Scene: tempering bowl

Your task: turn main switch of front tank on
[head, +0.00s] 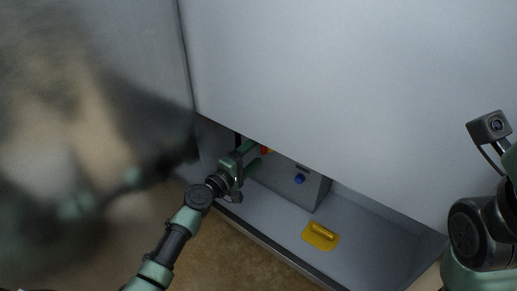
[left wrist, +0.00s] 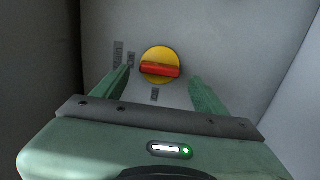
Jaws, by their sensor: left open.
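The main switch (left wrist: 160,66) is a yellow disc with a red bar handle, set on a grey panel in the left wrist view. The red bar lies nearly level, tilted slightly down to the right. In the head view the switch (head: 264,150) shows as a small red and yellow patch, partly hidden behind my left gripper. My left gripper (left wrist: 167,88) is open, its two green fingers on either side below the switch, with nothing between them. In the head view my left gripper (head: 250,159) reaches into the recess under the white cover. My right gripper is not visible.
A blue knob (head: 299,179) sits on the grey box right of the switch. A yellow plate with a handle (head: 320,236) lies on the recess floor (head: 372,250). The large white panel (head: 350,90) overhangs the recess. Small dark labels (left wrist: 118,54) flank the switch.

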